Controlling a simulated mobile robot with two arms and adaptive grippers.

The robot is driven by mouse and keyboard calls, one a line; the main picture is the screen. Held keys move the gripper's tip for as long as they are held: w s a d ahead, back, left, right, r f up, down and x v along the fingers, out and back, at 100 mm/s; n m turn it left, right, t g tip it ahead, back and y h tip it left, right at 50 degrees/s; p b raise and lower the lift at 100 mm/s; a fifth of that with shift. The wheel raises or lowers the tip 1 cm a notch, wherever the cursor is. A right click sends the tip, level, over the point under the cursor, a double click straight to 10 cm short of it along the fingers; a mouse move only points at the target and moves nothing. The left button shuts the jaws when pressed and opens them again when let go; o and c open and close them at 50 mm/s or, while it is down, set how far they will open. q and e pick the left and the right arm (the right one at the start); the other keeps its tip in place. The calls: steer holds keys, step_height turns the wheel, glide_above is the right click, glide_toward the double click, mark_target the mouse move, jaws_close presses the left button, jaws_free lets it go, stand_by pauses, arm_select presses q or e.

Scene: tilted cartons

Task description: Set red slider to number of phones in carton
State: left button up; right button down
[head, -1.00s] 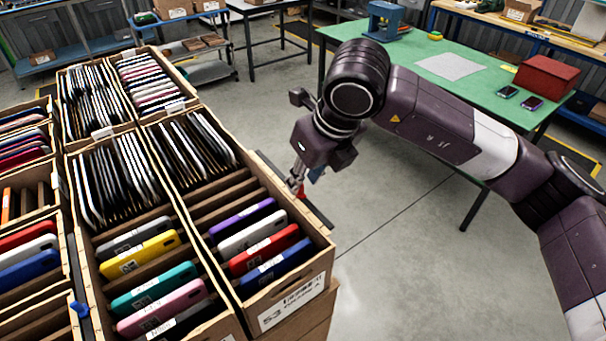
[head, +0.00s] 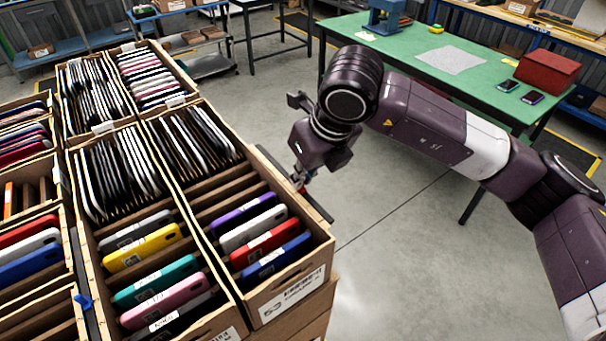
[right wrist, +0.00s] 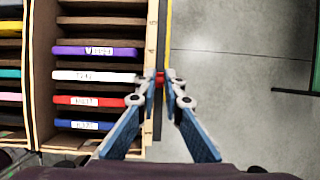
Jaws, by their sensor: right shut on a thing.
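The front-right carton (head: 318,262) holds a purple phone (head: 243,210), a white phone (head: 252,229), a red phone (head: 265,243) and a blue phone (head: 272,260) in its near slots. Dark thin devices (head: 190,140) stand in its far part. A dark rail (head: 318,208) runs along the carton's right side. The red slider (right wrist: 160,78) sits on this rail, level with the white phone in the right wrist view. My right gripper (right wrist: 161,75) is shut on the slider, with blue fingers on both sides; it partly hides it in the head view. My left gripper is not in view.
More cartons of phones and thin devices stand to the left, including one with a yellow phone (head: 143,246). A green table (head: 400,48) with a red box (head: 547,73) stands at the back right. The floor (head: 390,270) right of the carton is clear.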

mark_target(286, 174)
steer(key=shift+w+a+b, duration=0.25)
steer(key=shift+w+b, duration=0.05)
steer(key=shift+b, duration=0.05)
steer(key=w+a+b, duration=0.1)
steer(key=w+a, duration=0.1)
steer(key=w, duration=0.1)
steer(key=shift+a+b, duration=0.1)
steer(key=shift+b, duration=0.3)
steer(key=shift+s+r, duration=0.1)
steer(key=c, duration=2)
jaws_free()
steer(key=shift+c, duration=0.2)
steer(key=v, duration=1.2)
